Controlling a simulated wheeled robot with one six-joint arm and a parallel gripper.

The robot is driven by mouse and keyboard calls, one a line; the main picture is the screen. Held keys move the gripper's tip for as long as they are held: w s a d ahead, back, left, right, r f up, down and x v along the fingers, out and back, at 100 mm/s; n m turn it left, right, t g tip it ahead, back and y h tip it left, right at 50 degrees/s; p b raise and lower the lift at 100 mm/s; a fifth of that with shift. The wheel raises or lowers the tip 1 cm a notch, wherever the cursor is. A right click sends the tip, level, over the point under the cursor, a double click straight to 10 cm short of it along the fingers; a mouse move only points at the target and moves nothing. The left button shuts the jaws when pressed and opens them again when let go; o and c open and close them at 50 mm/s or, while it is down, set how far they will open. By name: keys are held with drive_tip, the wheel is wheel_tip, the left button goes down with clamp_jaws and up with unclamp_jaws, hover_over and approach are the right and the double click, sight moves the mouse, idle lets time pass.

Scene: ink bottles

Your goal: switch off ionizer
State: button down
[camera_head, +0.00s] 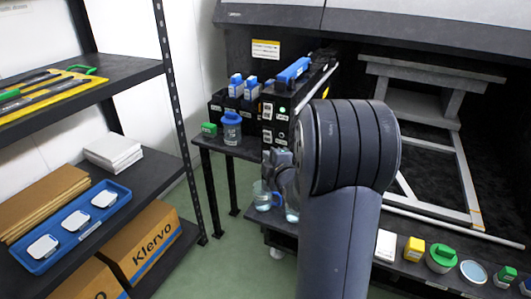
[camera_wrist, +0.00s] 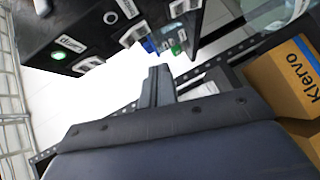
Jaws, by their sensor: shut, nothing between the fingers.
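I cannot read clearly which control is the ionizer's. My gripper (camera_wrist: 158,72) is shut and empty, below and apart from the panel in the wrist view. In the head view my arm mostly hides the gripper, which is low in front of the box.
Blue-capped bottles (camera_head: 236,85) and a blue-lidded jar (camera_head: 231,128) stand left of the box. A glass beaker (camera_head: 263,196) is close below my gripper. A shelf rack (camera_head: 140,165) with a blue tray (camera_head: 62,262) stands left. Green floor (camera_head: 215,262) is free between.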

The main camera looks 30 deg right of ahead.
drive_tip(key=v, duration=0.3)
drive_tip(key=f+v, duration=0.1)
drive_tip(key=v, duration=0.1)
drive_tip(key=shift+s+a, duration=0.15)
drive_tip(key=shift+s, duration=0.25)
drive_tip(key=shift+w, duration=0.1)
